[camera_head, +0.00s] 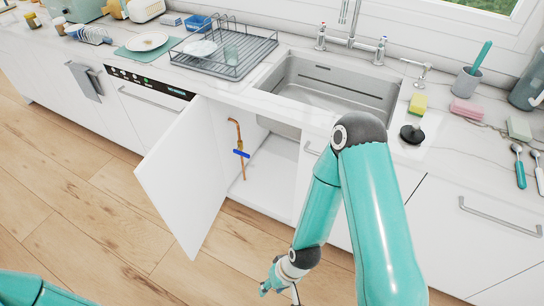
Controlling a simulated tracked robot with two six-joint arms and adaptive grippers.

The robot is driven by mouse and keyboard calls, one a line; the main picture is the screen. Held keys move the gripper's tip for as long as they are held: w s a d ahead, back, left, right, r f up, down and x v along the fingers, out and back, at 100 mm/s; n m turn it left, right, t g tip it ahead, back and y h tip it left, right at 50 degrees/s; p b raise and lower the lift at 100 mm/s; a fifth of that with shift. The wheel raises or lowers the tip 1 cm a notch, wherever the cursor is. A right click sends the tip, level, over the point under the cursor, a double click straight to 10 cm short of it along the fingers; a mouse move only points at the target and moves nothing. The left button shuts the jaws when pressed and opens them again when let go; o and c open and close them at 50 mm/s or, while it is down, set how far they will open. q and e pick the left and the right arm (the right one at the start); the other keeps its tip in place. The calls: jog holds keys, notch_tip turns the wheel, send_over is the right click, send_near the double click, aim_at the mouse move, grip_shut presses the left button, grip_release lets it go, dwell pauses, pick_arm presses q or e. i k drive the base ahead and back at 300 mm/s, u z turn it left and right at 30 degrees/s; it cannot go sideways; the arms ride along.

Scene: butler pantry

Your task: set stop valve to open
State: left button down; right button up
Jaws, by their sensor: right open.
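The stop valve (241,153) has a blue handle on a copper pipe (236,127) inside the open cabinet below the sink. Its handle lies roughly crosswise to the pipe, slightly tilted. My right gripper (279,294) is at the bottom of the view, low in front of the cabinet, open and apart from the valve. Part of my left arm shows at the bottom left corner; its gripper is out of view.
The white cabinet door (184,178) stands swung open left of the valve. The cabinet floor (268,180) looks clear. The steel sink (330,88) is above, with a dish rack (222,48) to its left. Wooden floor (120,220) is free in front.

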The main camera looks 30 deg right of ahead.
aim_at(236, 151)
jog(key=z, duration=0.1)
jog(key=i, duration=1)
jog(key=u, duration=0.05)
